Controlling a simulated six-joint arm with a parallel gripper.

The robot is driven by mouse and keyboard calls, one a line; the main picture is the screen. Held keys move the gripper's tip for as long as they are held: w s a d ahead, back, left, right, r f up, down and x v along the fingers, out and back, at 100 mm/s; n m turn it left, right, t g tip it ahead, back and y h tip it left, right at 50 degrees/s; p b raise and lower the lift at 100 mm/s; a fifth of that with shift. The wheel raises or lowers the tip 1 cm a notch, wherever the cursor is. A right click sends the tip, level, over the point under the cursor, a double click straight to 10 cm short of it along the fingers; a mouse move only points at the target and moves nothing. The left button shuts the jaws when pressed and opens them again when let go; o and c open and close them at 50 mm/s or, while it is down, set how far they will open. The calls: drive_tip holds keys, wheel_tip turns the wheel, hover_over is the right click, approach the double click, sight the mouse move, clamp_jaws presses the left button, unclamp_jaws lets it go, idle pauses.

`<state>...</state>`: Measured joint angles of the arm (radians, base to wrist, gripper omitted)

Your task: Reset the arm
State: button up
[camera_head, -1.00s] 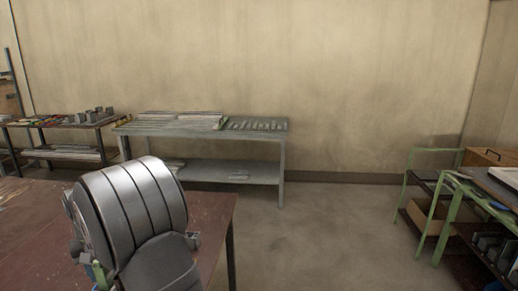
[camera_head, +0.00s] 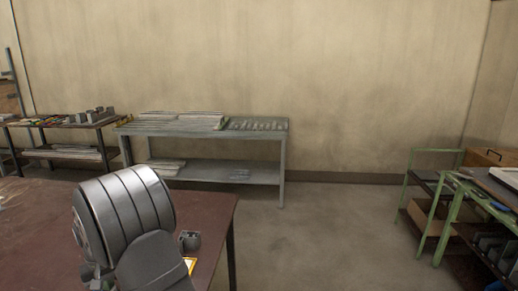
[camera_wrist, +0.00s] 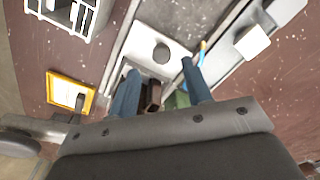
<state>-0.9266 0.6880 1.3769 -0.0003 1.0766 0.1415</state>
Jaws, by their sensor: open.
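My gripper (camera_wrist: 160,67) shows in the wrist view as two blue fingers spread apart. It is open, with nothing held between the fingertips. A light grey block with a dark round spot (camera_wrist: 161,52) lies beyond and between the tips. A small brown piece (camera_wrist: 153,96) shows between the fingers, partly hidden by my gripper body. In the head view my grey arm covers part of the red-brown table (camera_head: 215,215), and the gripper itself is hidden.
A yellow-framed card (camera_wrist: 62,90) with a dark piece on it lies left. A white wire rack (camera_wrist: 68,14) is upper left. A white block (camera_wrist: 252,41) is right. Behind stand a grey bench (camera_head: 150,129) and green cart (camera_head: 445,222). The floor between is clear.

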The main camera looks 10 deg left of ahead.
wheel_tip(320, 180, down, 4)
drive_tip(key=shift+r, duration=0.15)
drive_tip(key=s, duration=1.3)
drive_tip(key=shift+s+r, duration=0.25)
drive_tip(key=shift+s, duration=0.15)
drive_tip(key=w+r+m, duration=0.3)
drive_tip(key=r+m, duration=0.1)
drive_tip(key=r, duration=1.5)
drive_tip(key=shift+a+r, duration=0.1)
